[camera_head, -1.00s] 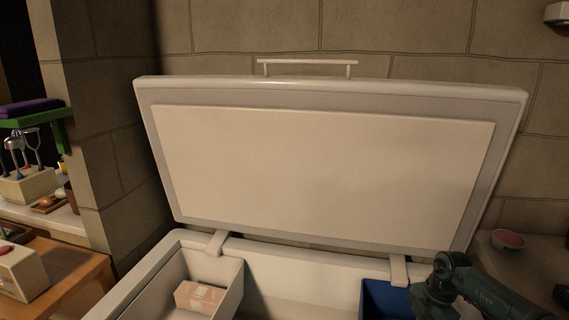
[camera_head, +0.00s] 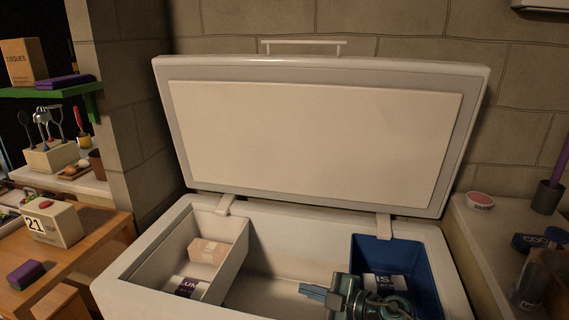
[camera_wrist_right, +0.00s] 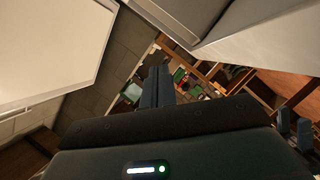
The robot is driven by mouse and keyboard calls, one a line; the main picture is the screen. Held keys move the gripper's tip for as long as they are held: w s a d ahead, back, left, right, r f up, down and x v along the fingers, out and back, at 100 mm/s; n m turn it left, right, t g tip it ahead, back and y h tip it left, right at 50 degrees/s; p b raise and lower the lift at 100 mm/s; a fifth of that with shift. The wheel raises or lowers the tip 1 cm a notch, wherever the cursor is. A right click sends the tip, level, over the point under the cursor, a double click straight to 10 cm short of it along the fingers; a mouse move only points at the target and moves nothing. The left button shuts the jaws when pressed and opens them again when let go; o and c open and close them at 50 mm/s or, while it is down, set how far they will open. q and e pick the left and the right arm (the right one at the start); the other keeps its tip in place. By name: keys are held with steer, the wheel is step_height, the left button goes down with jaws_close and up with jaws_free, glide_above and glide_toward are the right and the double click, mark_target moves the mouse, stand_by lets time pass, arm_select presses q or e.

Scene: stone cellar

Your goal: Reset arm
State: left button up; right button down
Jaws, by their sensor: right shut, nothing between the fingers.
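My right gripper (camera_head: 314,291) is over the open chest freezer (camera_head: 180,228), near the blue bin at the freezer's right. Its fingers point left and are together, with nothing between them. In the right wrist view the closed fingers (camera_wrist_right: 157,87) stick out above the dark gripper body. The freezer lid (camera_head: 310,135) stands open, leaning back towards the stone wall; it also shows in the right wrist view (camera_wrist_right: 45,45). My left gripper is in neither current view.
Inside the freezer, a white bin (camera_head: 236,255) at left holds a cardboard box (camera_head: 209,251), and a blue bin (camera_head: 415,262) holds a labelled package (camera_head: 385,283). A wooden table (camera_head: 95,246) with a calendar (camera_head: 52,224) stands left. A counter (camera_head: 480,232) with jars stands right.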

steer(key=s+d+r+m+t+h, duration=0.2)
steer(key=d+r+m+t+h, duration=0.35)
steer(key=m+t, duration=0.45)
steer(key=s+d+f+m+g+h, duration=0.4)
steer(key=s+d+m, duration=0.1)
steer(key=s, duration=0.3)
steer(key=s+d+f+m+g+h, duration=0.4)
steer(key=s+d+g+h, duration=0.1)
steer(key=s, duration=0.2)
steer(key=s+f+g+y, duration=0.2)
steer(key=s+g, duration=0.4)
steer(key=s, duration=0.9)
steer(key=w+a+f+t+y+p, duration=0.3)
steer(key=w+a+t, duration=0.3)
steer(key=a+t, duration=0.1)
steer(key=shift+f+n, duration=0.25)
steer(key=shift+n, duration=0.15)
